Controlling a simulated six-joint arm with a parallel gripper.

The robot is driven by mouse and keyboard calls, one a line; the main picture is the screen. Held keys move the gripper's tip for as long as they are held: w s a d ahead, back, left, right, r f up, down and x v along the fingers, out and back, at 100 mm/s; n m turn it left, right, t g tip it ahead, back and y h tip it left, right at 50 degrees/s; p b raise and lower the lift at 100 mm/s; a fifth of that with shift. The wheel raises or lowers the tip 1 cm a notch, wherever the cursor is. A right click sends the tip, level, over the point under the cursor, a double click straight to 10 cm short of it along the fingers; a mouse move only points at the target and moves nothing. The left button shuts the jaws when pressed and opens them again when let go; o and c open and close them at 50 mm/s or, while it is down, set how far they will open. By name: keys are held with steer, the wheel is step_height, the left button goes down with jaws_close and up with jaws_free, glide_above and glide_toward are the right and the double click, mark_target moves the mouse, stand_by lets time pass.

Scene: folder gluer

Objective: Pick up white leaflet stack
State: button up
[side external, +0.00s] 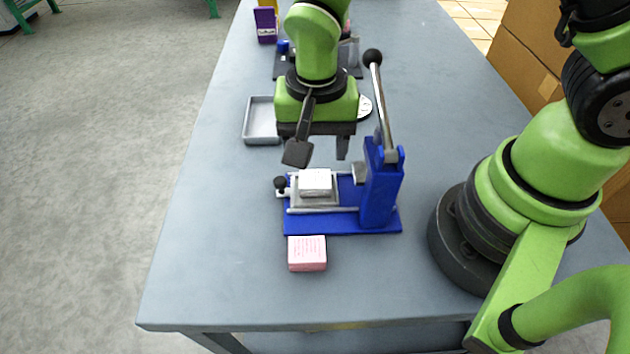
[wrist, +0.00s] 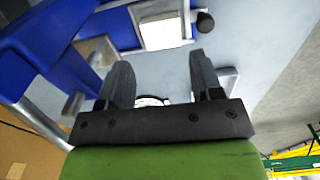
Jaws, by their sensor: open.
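The white leaflet stack (side external: 314,182) lies in the grey holder on the blue press (side external: 378,195), near the middle of the table. It also shows in the wrist view (wrist: 161,28), at the top, beyond my fingertips. My gripper (side external: 318,155) is open and empty. It hangs above and a little behind the stack in the side view, apart from it. In the wrist view its two dark fingers (wrist: 160,75) are spread with a gap between them.
A pink stack (side external: 307,254) sits in front of the press. The press's lever with a black knob (side external: 372,57) stands upright right of my gripper. A grey tray (side external: 261,122) lies behind at left. A purple item (side external: 265,25) stands farther back. The table's front is clear.

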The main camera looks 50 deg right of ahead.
mark_target(315, 182)
steer(key=shift+a+f, duration=0.1)
steer(key=shift+f, duration=3.5)
steer(key=shift+c, duration=0.2)
steer(key=c, duration=0.5)
